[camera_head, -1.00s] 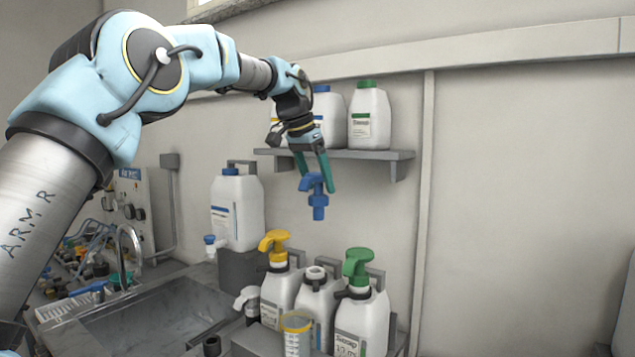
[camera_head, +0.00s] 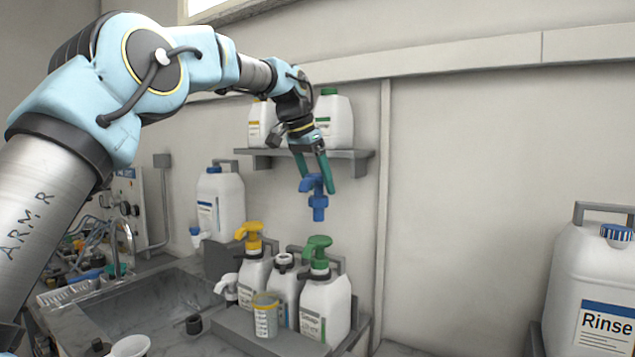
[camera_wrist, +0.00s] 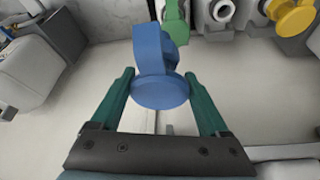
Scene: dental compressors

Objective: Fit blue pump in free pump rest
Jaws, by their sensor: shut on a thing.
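My gripper (camera_head: 318,170), with green fingers, is shut on the blue pump (camera_head: 318,203). The pump hangs upright in the air, nozzle pointing left, above and behind the row of bottles in the head view. The wrist view shows the blue pump (camera_wrist: 160,65) between both fingers (camera_wrist: 160,92). A small dark open cup (camera_head: 194,324), which looks like an empty pump rest, stands on the counter left of the bottle rack. A white pump (camera_head: 227,287) sits left of the yellow-pump bottle; what holds it is partly hidden.
Bottles with a yellow pump (camera_head: 250,236) and a green pump (camera_head: 318,250) flank an open-necked bottle (camera_head: 285,285). A wall shelf (camera_head: 300,153) is behind my gripper. A Rinse canister (camera_head: 590,290) is at right, a sink (camera_head: 150,305) at left.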

